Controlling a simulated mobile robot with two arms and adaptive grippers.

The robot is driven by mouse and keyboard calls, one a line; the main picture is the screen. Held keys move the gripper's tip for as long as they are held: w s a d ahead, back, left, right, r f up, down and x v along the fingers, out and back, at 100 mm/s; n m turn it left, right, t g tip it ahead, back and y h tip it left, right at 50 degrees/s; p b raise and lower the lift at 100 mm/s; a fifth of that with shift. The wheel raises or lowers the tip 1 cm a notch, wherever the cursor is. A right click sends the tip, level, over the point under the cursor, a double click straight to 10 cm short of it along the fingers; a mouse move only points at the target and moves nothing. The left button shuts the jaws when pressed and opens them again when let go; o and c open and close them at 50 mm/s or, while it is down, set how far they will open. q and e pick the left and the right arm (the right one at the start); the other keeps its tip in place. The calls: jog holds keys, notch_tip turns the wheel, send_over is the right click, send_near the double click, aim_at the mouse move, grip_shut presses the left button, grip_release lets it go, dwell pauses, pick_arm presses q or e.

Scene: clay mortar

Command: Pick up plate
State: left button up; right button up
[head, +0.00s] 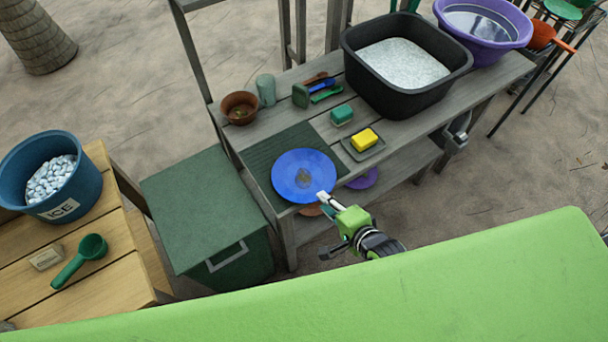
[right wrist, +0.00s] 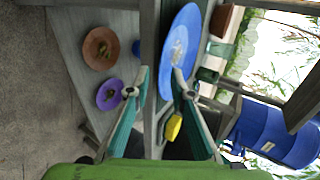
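A round blue plate (head: 296,186) with a brown smear in its middle lies on the dark green mat at the front left corner of the grey wooden counter. My right gripper (head: 324,199) is at the plate's near right edge. In the right wrist view its two fingers (right wrist: 160,76) stand apart with nothing held between them. There the plate (right wrist: 181,30) shows edge-tilted beyond the fingertips, with the right fingertip overlapping it. I cannot tell if that fingertip touches it. My left gripper is not in view.
The counter (head: 398,136) also holds a yellow sponge (head: 364,139) on a dish, a teal block (head: 342,114), brushes, a clay pot (head: 240,107) and a black tub (head: 370,88). A purple plate (right wrist: 109,93) and a brown one (right wrist: 101,48) lie on the lower shelf. A green bin (head: 205,210) stands left.

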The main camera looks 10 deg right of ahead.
jog(key=shift+x, duration=1.45)
grip_shut()
jog(key=shift+r, duration=0.15)
